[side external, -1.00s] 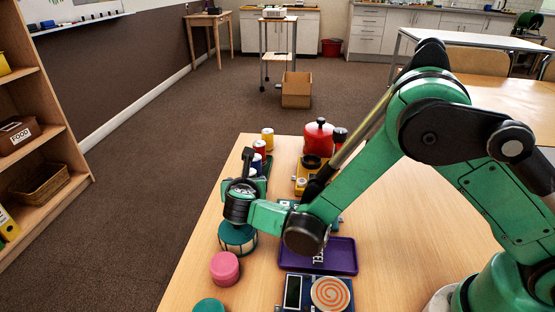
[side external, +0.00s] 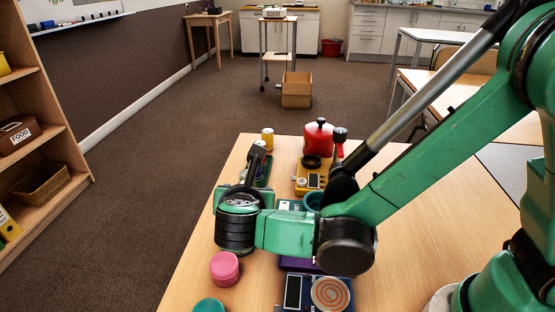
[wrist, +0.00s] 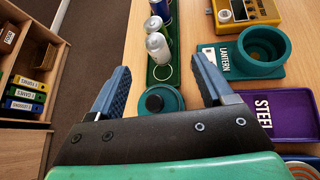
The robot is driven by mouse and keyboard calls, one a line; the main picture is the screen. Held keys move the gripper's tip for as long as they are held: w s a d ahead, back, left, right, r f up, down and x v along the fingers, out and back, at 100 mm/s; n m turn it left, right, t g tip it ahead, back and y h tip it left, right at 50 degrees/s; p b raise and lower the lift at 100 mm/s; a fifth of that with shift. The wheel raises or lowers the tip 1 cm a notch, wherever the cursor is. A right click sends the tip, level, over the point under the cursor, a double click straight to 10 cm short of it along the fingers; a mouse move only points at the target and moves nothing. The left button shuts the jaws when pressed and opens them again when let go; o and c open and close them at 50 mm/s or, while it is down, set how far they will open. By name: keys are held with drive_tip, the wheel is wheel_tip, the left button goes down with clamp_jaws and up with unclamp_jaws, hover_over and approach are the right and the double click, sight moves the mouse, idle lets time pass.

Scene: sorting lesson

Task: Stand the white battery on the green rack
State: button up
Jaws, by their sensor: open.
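My gripper (wrist: 160,65) is open, with nothing between its fingers; it also shows in the side view (side external: 257,156). A green rack (wrist: 161,84) lies ahead of it, with an empty white-ringed spot at its near end. A whitish cylinder with a silver top (wrist: 158,50) stands beyond that spot; it looks like the white battery, though I cannot be sure. Another silver-topped cylinder (wrist: 153,25) and a blue one (wrist: 160,8) stand behind it. In the side view my gripper hides most of the rack (side external: 265,174).
A round teal tin (wrist: 171,101) stands below the gap between my fingers. A teal cup (wrist: 264,46) sits by a LANTERN label, near a purple STEEL tray (wrist: 284,128). A yellow cylinder (side external: 267,138), red kettle-like pot (side external: 318,139) and pink tin (side external: 225,267) stand on the table.

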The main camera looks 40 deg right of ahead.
drive_tip(key=s+d+r+m+g+y, duration=0.1)
drive_tip(key=d+m, duration=0.5)
drive_tip(key=m, duration=0.8)
drive_tip(key=s+d+r+m+g+y, duration=0.1)
drive_tip(key=s+d+r+m+y, duration=0.2)
drive_tip(key=m, duration=1)
drive_tip(key=s+d+y, duration=0.2)
drive_tip(key=s+d, duration=0.2)
drive_tip(key=shift+s+d+m+g+y, duration=0.15)
drive_tip(key=shift+s+m+g+y, duration=0.15)
drive_tip(key=shift+s+m, duration=0.1)
